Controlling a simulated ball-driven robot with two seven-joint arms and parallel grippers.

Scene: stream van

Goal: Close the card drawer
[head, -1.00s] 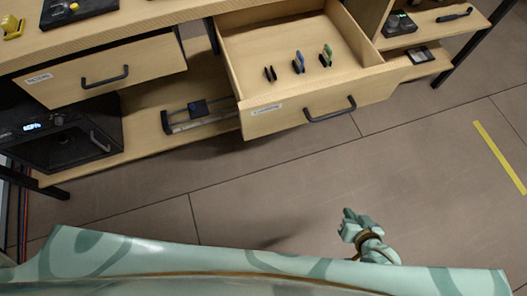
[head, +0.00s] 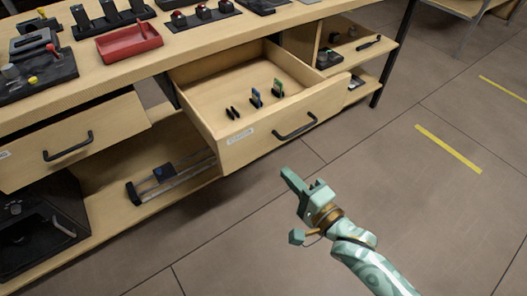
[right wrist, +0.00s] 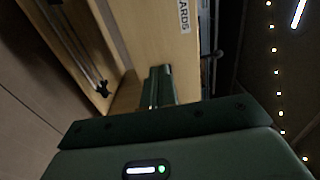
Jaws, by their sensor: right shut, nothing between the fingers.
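The card drawer (head: 265,143) is pulled out from the wooden desk, with its black bar handle (head: 295,126) on the front and a small white label at the front's left. Several small dark, blue and green cards (head: 256,98) stand inside it. My right gripper (head: 293,179) is shut and empty, in front of and below the drawer front, apart from the handle in the head view. In the right wrist view the shut fingers (right wrist: 158,86) point toward the wooden drawer front (right wrist: 150,38), whose label reads in part "ARDS". My left gripper is not in view.
Another drawer (head: 70,140) with a black handle is at the left, above a black device (head: 40,225). A red tray (head: 129,42) and several control panels are on the desktop. Open shelves (head: 350,45) are right of the card drawer. The floor in front is clear.

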